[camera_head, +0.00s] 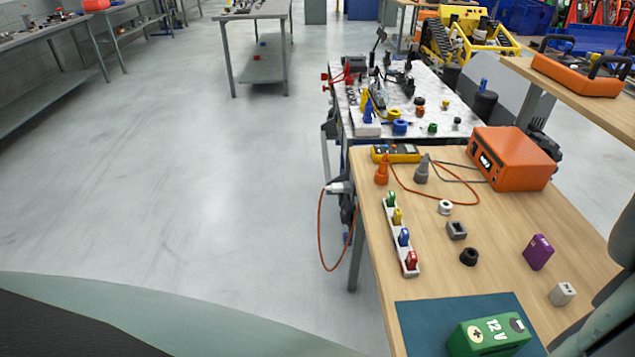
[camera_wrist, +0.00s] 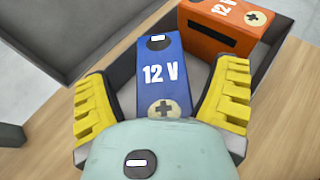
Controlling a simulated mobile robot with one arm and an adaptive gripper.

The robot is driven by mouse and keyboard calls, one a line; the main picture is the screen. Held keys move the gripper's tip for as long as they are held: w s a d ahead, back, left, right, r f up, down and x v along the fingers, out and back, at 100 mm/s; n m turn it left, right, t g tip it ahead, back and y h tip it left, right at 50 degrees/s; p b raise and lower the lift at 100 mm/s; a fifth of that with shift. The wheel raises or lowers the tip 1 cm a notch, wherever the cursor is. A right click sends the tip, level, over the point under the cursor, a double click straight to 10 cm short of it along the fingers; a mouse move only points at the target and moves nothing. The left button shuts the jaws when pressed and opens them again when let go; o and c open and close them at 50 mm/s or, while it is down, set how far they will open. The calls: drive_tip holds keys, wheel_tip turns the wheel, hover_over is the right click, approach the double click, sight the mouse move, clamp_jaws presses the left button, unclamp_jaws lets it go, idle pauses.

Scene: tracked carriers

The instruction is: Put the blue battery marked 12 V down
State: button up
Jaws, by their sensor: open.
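The blue battery (camera_wrist: 166,82) marked 12 V shows in the wrist view, with a plus disc at its near end and a dark cap with a minus at its far end. It appears to stand in a grey container (camera_wrist: 85,45). My gripper (camera_wrist: 165,78) is open, with one yellow-padded finger on each side of the battery. Gaps show beside it, though its near lower part is hidden by my gripper's pale body. The head view does not show the blue battery or my gripper's fingers.
An orange 12 V battery (camera_wrist: 228,28) is close to the right in the same container. In the head view a green 12 V battery (camera_head: 489,337) is on a dark mat (camera_head: 425,322).

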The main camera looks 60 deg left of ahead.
drive_tip(key=v, duration=1.1)
drive_tip(key=shift+a+b, duration=0.4)
drive_tip(key=shift+r, duration=0.1)
